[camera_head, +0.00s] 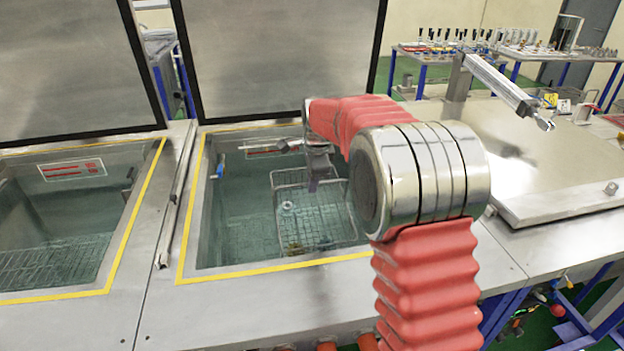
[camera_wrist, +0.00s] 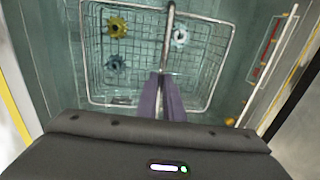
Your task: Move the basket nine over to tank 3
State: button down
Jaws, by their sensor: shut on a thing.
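A wire basket (camera_head: 325,218) hangs in the opening of the middle tank (camera_head: 190,240). In the wrist view the basket (camera_wrist: 90,75) holds a yellow gear-like part (camera_wrist: 117,27), a blue one (camera_wrist: 115,62) and a pale one (camera_wrist: 180,37). My gripper (camera_head: 316,184) is above the basket. In the wrist view its fingers (camera_wrist: 165,88) are shut on the basket's bar handle (camera_wrist: 169,30). I cannot tell whether the basket is clear of the liquid. No number is readable on the basket, and I cannot tell which tank is tank 3.
The left tank (camera_head: 120,265) is open, its lid (camera_head: 75,65) raised. The middle tank's lid (camera_head: 275,55) stands raised behind it. A closed lid (camera_head: 550,160) lies to the right, with a pneumatic cylinder (camera_head: 498,85) above it. A rod (camera_wrist: 275,75) is right of the basket.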

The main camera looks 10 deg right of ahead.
jog(key=shift+f, duration=3.4)
jog(key=shift+s+f, duration=0.2)
jog(key=shift+f, duration=0.6)
jog(key=c, duration=1.8)
grip_release()
jog(key=shift+w+r, duration=0.1)
jog(key=v, duration=1.3)
jog(key=shift+r, duration=0.35)
jog(key=shift+r, duration=5.95)
